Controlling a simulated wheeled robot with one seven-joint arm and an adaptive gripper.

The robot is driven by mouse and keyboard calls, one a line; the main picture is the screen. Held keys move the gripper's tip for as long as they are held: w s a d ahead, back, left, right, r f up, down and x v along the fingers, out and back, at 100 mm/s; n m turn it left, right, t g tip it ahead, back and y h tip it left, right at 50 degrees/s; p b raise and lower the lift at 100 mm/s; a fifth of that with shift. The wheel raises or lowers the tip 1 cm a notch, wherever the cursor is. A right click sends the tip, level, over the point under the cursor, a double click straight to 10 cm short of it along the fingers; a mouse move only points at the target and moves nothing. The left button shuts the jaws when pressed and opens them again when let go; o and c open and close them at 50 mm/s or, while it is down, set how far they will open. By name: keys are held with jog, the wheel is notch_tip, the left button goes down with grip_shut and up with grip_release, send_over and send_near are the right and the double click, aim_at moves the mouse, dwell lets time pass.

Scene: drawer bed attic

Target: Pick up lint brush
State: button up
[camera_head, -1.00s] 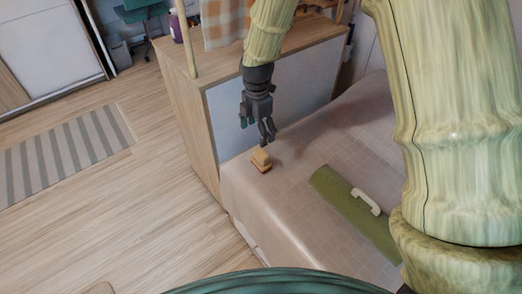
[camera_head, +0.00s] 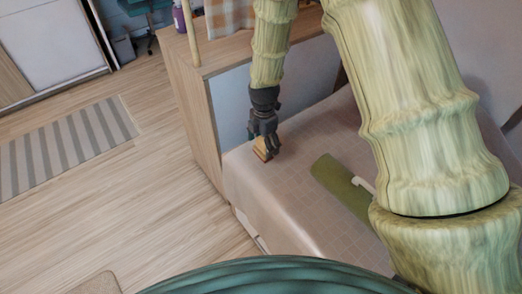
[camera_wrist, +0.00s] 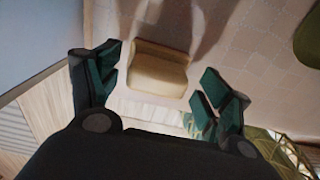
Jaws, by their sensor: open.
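The lint brush appears to be the small tan, wooden-looking block (camera_head: 261,153) on the pink bed cover near the bed's left corner. My gripper (camera_head: 265,143) is low over it and hides part of it in the head view. In the wrist view the tan block (camera_wrist: 157,72) lies just ahead of and between the open fingers of my gripper (camera_wrist: 160,82). Gaps show on both sides of the block, with no clear contact. The fingers are apart and hold nothing.
The bed cover (camera_head: 290,200) is mostly flat and clear. A green mat (camera_head: 340,183) with a white handle-like object (camera_head: 363,184) lies to the right. A wooden cabinet (camera_head: 190,110) stands behind and left of the bed. A striped rug (camera_head: 65,150) lies on the floor.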

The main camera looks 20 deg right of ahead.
jog(key=shift+f, duration=0.1)
jog(key=c, duration=1.1)
jog(key=shift+c, duration=0.2)
jog(key=shift+r, duration=0.6)
notch_tip(320, 180, up, 2)
jog(key=shift+r, duration=0.1)
jog(key=s+a+r, duration=0.1)
jog(key=s+a, duration=0.3)
jog(key=s, duration=0.3)
jog(key=s+a, duration=0.3)
jog(key=s, duration=0.4)
jog(key=shift+a+r+p, duration=0.35)
